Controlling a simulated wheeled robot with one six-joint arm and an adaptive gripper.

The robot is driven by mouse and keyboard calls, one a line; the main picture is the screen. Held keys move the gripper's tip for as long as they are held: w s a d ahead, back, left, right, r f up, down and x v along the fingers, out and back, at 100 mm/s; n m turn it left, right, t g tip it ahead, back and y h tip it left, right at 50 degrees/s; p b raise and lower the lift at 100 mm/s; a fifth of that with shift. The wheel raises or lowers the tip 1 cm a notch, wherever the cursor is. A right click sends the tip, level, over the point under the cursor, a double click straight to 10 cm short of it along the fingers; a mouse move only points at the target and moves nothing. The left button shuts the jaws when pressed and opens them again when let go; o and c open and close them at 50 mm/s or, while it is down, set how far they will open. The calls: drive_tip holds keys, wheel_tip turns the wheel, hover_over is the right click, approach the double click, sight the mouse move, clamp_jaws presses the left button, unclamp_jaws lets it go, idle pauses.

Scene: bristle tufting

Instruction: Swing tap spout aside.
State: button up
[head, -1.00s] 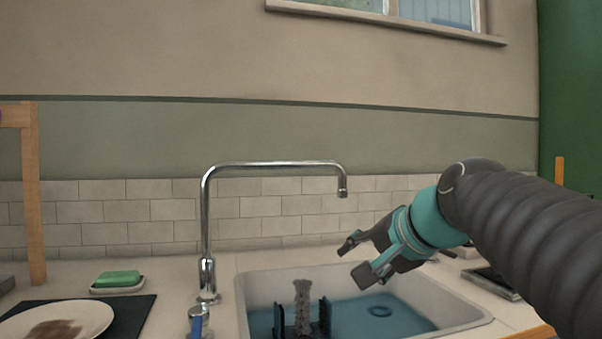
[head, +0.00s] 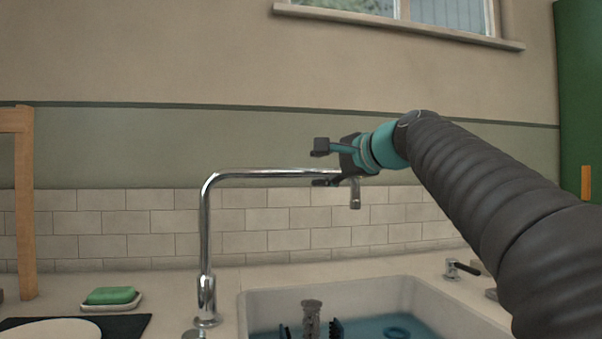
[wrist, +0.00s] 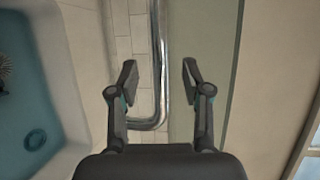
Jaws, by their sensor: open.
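The chrome tap (head: 206,240) stands behind the sink's left corner, and its spout (head: 265,174) runs to the right over the sink, ending in a downturned nozzle (head: 355,195). My gripper (head: 320,165) is open at the spout's outer end, one finger above the spout and one below it in the head view. In the wrist view the spout (wrist: 156,60) passes between the two open fingers of my gripper (wrist: 158,80), with a gap on each side. Neither finger visibly touches it. My gripper hides part of the spout's outer end in the head view.
The white sink (head: 260,298) holds blue water, a brush (head: 311,315) and a dark ring (head: 397,332). A green soap (head: 111,295) sits on a dish at the left, near a plate (head: 50,331). The tiled wall (head: 130,225) is behind the tap.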

sight(304, 172)
drive_tip(key=x, duration=0.7)
drive_tip(key=shift+a+p, duration=0.15)
drive_tip(key=shift+p, duration=0.15)
clamp_jaws()
